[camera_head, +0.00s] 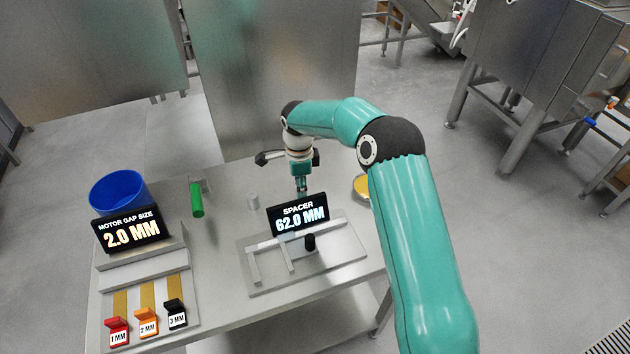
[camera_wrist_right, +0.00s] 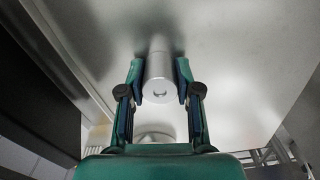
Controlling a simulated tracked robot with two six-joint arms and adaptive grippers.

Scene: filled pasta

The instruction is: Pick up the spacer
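The spacer (camera_wrist_right: 158,78) is a pale metal cylinder with a small hole in its near end. In the right wrist view it lies between the fingers of my right gripper (camera_wrist_right: 161,82), in line with them, with a pad against each side. In the head view my right gripper (camera_head: 301,190) points down behind the display reading "SPACER 62.0 MM" (camera_head: 298,215). That display hides the fingertips and the spacer there. I cannot tell whether the spacer is clear of the table. My left gripper is not in view.
A short grey cylinder (camera_head: 252,201) and a green cylinder (camera_head: 196,200) stand left on the steel table (camera_head: 222,262). A blue bucket (camera_head: 119,190) and a "2.0 MM" display (camera_head: 131,230) are farther left.

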